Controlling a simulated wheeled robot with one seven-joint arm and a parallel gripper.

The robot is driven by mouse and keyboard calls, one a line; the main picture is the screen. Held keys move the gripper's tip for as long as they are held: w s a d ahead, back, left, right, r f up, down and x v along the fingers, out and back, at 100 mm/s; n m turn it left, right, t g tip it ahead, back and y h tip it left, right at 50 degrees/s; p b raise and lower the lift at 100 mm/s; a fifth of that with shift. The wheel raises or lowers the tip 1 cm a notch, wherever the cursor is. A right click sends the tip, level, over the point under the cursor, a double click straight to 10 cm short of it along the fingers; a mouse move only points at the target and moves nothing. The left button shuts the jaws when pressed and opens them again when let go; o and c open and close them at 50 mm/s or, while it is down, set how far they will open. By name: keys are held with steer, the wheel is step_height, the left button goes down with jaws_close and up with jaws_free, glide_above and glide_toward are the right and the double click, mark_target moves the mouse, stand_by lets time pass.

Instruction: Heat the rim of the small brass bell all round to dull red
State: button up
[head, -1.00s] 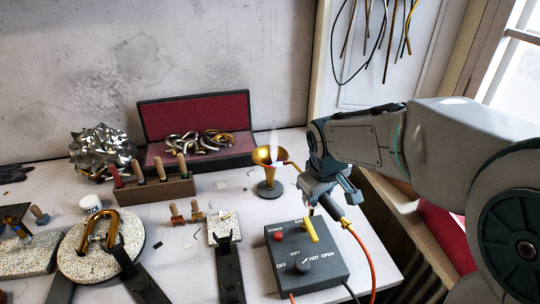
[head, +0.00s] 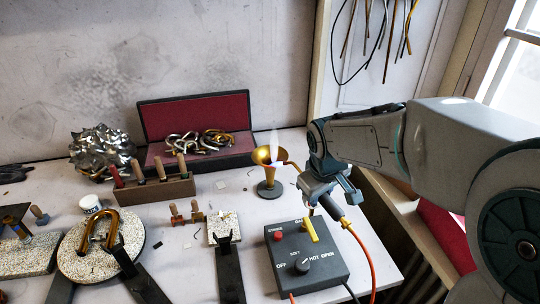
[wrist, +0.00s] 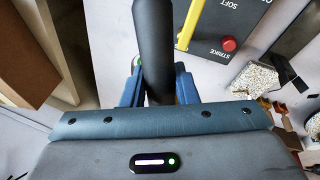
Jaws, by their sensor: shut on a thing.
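The small brass bell (head: 262,157) stands mouth up on a dark round stand (head: 270,190) near the back of the bench. Its rim and inside look golden to orange; I cannot make out a clear dull red. My gripper (head: 332,192) is to the right of the bell, shut on the torch (head: 336,209), whose brass nozzle reaches left to the right side of the rim. A pale flame (head: 275,143) rises at that side of the bell. In the wrist view, the torch's black body (wrist: 154,45) lies between the blue fingers of my gripper (wrist: 157,88). The nozzle and bell are not visible there.
The control box (head: 307,255) with its red button, yellow lever and knob stands in front of the bell. An orange hose (head: 370,262) hangs from the torch. A red-lined case (head: 195,118) and a wooden tool rack (head: 155,190) stand left of the bell.

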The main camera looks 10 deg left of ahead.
steer(key=shift+w, duration=0.1)
stand_by(0.3)
steer(key=w+d, duration=0.1)
steer(key=w, duration=0.1)
steer(key=w+d, duration=0.1)
steer(key=w, duration=0.1)
steer(key=shift+d+p, duration=0.35)
stand_by(2.0)
steer(key=shift+w+a+p, duration=0.2)
steer(key=shift+w+a, duration=0.15)
steer(key=shift+w, duration=0.35)
steer(key=shift+w+a+p, duration=0.25)
steer(key=shift+w+a, duration=0.1)
steer(key=shift+w, duration=0.35)
steer(key=shift+w+a+p, duration=0.2)
steer(key=shift+w+a, duration=0.15)
steer(key=shift+w, duration=0.35)
steer(key=shift+w+a, duration=0.15)
steer(key=shift+a, duration=2.25)
